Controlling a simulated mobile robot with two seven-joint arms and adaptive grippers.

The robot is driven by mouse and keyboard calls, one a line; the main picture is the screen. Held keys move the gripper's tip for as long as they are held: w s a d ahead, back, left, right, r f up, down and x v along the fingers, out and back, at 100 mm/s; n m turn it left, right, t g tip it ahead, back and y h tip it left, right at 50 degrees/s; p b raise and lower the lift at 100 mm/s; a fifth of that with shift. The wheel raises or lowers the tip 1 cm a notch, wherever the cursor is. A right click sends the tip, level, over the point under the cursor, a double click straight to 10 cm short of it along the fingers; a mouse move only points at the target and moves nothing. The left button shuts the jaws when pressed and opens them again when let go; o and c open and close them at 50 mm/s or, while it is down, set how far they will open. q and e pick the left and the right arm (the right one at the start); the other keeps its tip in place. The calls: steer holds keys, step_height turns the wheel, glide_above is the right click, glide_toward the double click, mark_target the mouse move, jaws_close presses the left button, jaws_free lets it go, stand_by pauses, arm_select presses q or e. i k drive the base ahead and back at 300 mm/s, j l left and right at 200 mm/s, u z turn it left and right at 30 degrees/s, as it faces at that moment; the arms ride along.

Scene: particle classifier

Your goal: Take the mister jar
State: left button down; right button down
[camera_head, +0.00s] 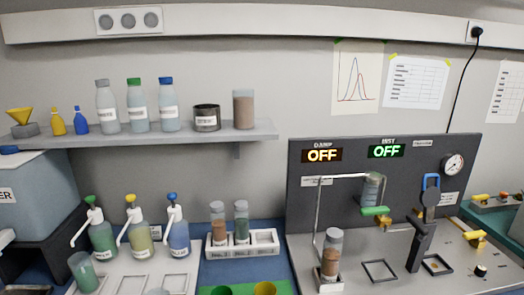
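No label that I can read says mister jar, so I cannot tell for certain which vessel it is. A grey-capped jar with brown contents (331,258) stands upright in a white holder at the panel's foot, beside a bent metal tube. Pump bottles with green (103,238), yellow (140,238) and blue (178,236) tops stand at left. Neither of my grippers is in view.
A dark panel (300,220) carries two lit OFF signs and a gauge (453,164). A white rack (262,243) holds two capped jars. A shelf (260,134) bears bottles and tubs. A clamp stand (422,245) and empty square frame (380,271) occupy the grey deck.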

mark_target(80, 264)
steer(key=u, duration=1.35)
steer(key=i+j+z, duration=0.1)
steer(key=j, duration=0.75)
